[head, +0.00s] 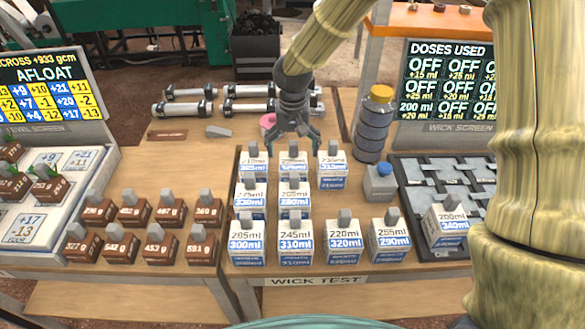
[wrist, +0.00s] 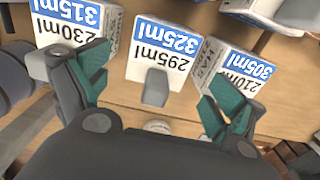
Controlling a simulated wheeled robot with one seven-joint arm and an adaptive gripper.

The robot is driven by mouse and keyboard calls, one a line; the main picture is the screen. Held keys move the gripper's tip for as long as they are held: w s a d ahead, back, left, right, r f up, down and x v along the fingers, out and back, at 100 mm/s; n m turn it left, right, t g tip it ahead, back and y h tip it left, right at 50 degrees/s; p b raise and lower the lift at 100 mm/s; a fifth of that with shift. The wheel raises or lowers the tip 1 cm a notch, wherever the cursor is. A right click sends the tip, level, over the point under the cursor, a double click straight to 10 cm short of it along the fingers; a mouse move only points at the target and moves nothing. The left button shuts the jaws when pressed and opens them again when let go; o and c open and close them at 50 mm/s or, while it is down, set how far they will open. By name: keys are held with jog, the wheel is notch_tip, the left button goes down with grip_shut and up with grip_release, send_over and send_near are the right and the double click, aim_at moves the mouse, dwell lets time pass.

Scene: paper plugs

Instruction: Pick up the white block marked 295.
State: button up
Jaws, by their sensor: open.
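The white block marked 295 ml over a blue 325 ml band (wrist: 162,62) is in the middle of the wrist view, with a grey knob on top. In the head view, this block (head: 293,170) appears to be the middle one of the back row, partly covered by my gripper. My gripper (wrist: 155,84) is open and empty. Its green-padded fingers appear on either side of the grey knob. In the head view, my gripper (head: 294,138) hangs over the back row. I cannot tell its exact height above the knob.
White blocks marked 230 ml (wrist: 75,25) and 210 ml (wrist: 238,80) stand close on both sides. More white blocks (head: 293,240) fill the rows in front. Brown blocks (head: 130,245) stand to the left. A grey bottle with a yellow cap (head: 373,128) stands at the right.

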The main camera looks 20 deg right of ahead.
aim_at(293, 160)
jog(key=shift+s+f+p, duration=0.3)
jog(key=shift+s+p, duration=0.05)
jog(key=shift+s, duration=0.25)
jog(key=f, duration=0.3)
jog(key=shift+w+f+p, duration=0.1)
jog(key=shift+w+p, duration=0.2)
jog(key=shift+p, duration=0.1)
jog(key=shift+s+f, duration=0.2)
jog(key=shift+f, duration=0.1)
jog(key=shift+w+f, duration=0.1)
jog(key=c, duration=1.4)
